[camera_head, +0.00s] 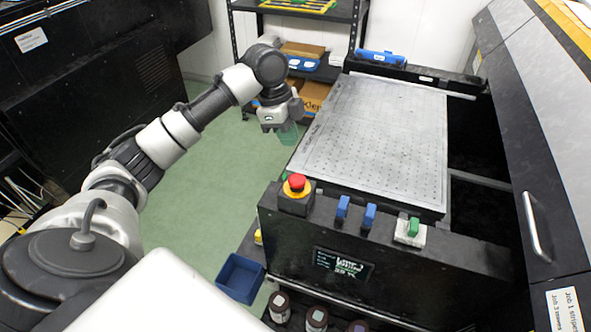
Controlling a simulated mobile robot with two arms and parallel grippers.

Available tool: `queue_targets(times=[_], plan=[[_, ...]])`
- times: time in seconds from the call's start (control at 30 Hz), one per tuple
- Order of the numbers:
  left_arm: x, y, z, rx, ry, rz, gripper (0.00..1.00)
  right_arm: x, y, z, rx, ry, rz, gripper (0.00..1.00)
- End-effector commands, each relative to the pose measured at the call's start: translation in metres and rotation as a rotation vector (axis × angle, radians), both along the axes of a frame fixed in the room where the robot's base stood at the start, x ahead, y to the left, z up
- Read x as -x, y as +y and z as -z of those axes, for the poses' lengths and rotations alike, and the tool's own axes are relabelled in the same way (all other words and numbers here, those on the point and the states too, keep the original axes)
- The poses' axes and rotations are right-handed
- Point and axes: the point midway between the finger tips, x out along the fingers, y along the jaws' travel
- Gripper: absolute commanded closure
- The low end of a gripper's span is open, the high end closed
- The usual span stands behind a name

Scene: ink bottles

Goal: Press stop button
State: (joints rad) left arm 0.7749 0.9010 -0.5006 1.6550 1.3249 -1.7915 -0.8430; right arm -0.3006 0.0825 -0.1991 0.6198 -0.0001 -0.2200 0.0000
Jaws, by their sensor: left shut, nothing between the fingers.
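The red mushroom-shaped stop button (297,182) sits on a yellow ring atop a black box, at the front left corner of the machine. My left arm reaches in from the left. My left gripper (287,132) hangs near the left edge of the machine's flat bed, beyond the button and apart from it. My right gripper is not in the picture.
Two blue switches (342,207) and a green switch (413,226) stand right of the button. The perforated bed (385,130) lies behind. A blue bin (240,278) and several ink bottles (317,319) are below. Green floor (205,190) is clear at left.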

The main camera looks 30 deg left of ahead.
Motion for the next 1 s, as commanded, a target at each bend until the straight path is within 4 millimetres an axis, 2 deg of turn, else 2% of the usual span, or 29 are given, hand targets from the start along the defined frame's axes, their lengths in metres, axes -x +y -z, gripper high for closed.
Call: queue_targets(times=[0.03,0.13,0.57,0.77,1.0], plan=[[-0.002,0.008,-0.013,0.005,-0.006,0.006,1.0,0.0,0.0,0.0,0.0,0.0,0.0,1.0],[-0.003,0.014,-0.023,0.016,-0.008,0.021,1.0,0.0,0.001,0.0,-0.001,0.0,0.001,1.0],[-0.003,0.014,-0.021,0.019,-0.005,0.024,1.0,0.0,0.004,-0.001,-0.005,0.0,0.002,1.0],[-0.004,0.006,0.004,0.02,-0.002,0.024,1.0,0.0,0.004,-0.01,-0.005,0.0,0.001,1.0],[-0.007,-0.009,0.054,0.02,-0.002,0.023,1.0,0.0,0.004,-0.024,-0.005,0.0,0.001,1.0]])
